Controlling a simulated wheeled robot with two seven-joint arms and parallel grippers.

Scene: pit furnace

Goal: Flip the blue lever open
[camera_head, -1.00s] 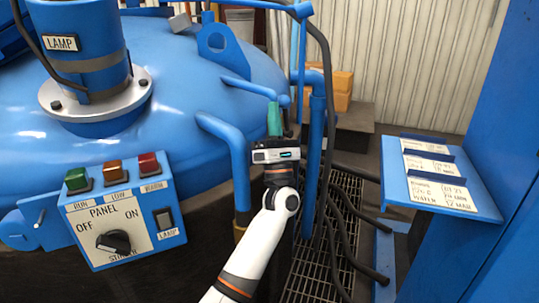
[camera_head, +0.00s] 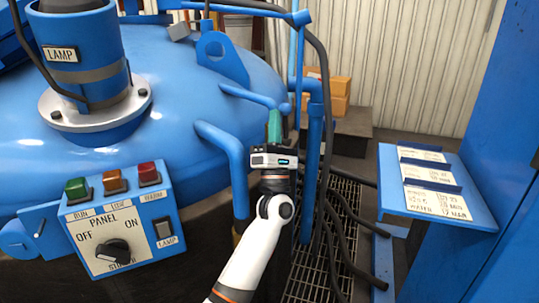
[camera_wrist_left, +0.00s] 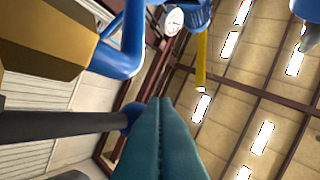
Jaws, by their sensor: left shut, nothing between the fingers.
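A blue bar with a rounded end (camera_head: 252,96) reaches out from the blue furnace lid in the head view; it looks like the blue lever. My right gripper is not in view.
A vertical blue pipe (camera_head: 313,150) and dark hoses (camera_head: 345,225) stand close right of my left arm. A bent blue pipe (camera_head: 237,160) is close on its left. A control panel (camera_head: 122,220) is at lower left, a blue sign shelf (camera_head: 480,205) at right.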

